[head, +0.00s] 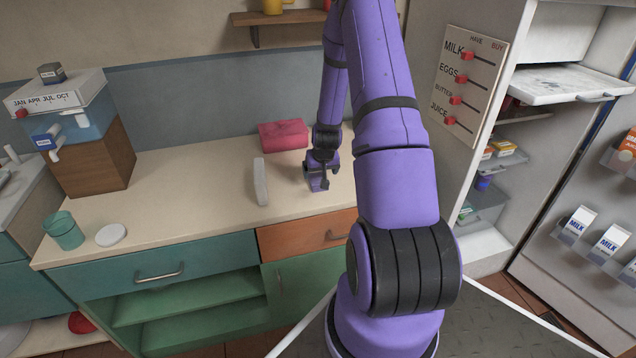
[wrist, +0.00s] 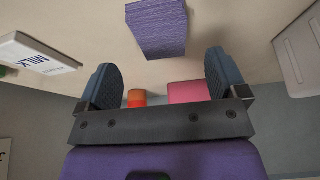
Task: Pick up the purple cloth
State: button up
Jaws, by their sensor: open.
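The purple cloth (wrist: 157,28) shows in the wrist view as a textured purple block-like shape on the pale counter, at the top middle, beyond the fingertips. My gripper (wrist: 161,68) is open, with its two dark fingers apart and nothing between them. The cloth lies ahead of the gap and appears apart from both fingers. In the head view my gripper (head: 320,175) hangs low over the counter's right part, pointing down. A small purple patch shows at its tips there, but I cannot tell cloth from gripper.
A pink box (head: 283,135) stands by the back wall, and a white upright thing (head: 261,181) left of my gripper. A milk carton (wrist: 38,54) is at the wrist view's left. The fridge side (head: 470,110) rises on the right. The counter's middle (head: 195,185) is clear.

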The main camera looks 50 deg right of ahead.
aim_at(318, 179)
jog(key=shift+x, duration=2.6)
jog(key=c, duration=1)
